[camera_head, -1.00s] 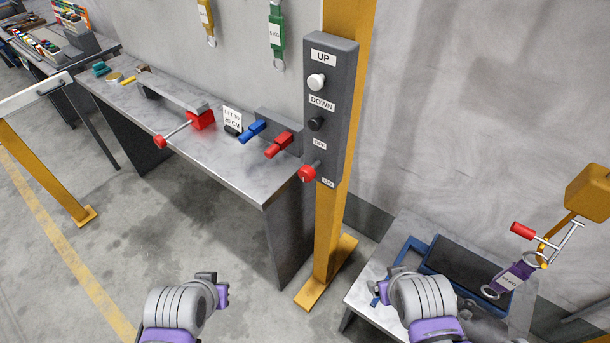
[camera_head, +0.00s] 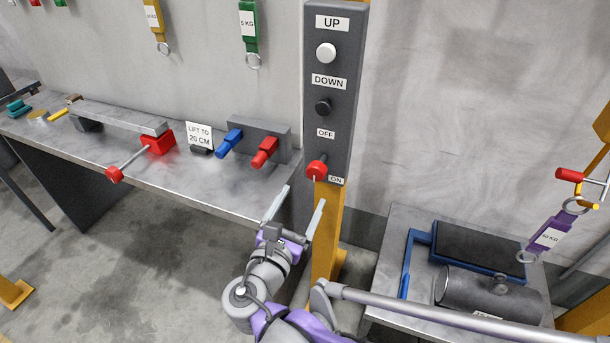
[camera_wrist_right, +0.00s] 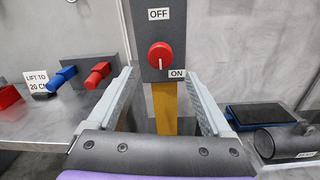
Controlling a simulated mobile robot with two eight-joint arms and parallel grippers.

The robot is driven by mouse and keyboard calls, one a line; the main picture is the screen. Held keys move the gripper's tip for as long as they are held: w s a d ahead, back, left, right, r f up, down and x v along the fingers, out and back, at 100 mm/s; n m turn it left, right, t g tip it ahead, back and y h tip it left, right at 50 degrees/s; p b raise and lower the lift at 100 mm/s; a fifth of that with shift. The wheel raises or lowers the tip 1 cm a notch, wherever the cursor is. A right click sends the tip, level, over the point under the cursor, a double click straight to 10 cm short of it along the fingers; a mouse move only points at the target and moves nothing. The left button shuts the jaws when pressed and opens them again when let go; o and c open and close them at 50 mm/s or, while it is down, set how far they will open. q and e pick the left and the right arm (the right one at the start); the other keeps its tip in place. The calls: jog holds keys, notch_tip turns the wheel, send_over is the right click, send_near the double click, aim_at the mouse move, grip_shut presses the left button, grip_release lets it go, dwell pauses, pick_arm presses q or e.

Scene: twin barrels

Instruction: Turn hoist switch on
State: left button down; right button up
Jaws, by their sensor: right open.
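The red hoist switch knob (camera_head: 316,169) sits low on the dark grey control box (camera_head: 334,50), below a white UP button (camera_head: 326,53) and a black DOWN button (camera_head: 323,105). An OFF label is above the knob and an ON label at its lower right. A small pale mark shows at its lower side; I cannot tell its exact setting. My right gripper (camera_head: 296,207) is open and empty, below and in front of the knob, apart from it. In the right wrist view the knob (camera_wrist_right: 160,55) shows between the two spread fingers (camera_wrist_right: 159,75). My left gripper is out of view.
A grey workbench (camera_head: 225,199) at left holds red and blue handles and a LIFT TO 20 CM sign (camera_head: 200,136). A yellow post (camera_head: 326,235) carries the box. At right, a low table (camera_head: 392,235) holds a dark cylinder (camera_head: 480,291) and a blue-framed pad.

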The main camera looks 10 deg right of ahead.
aim_at(315, 175)
jog(key=x, duration=1)
jog(key=shift+w+d, duration=0.3)
jog(key=shift+r, duration=0.1)
grip_shut()
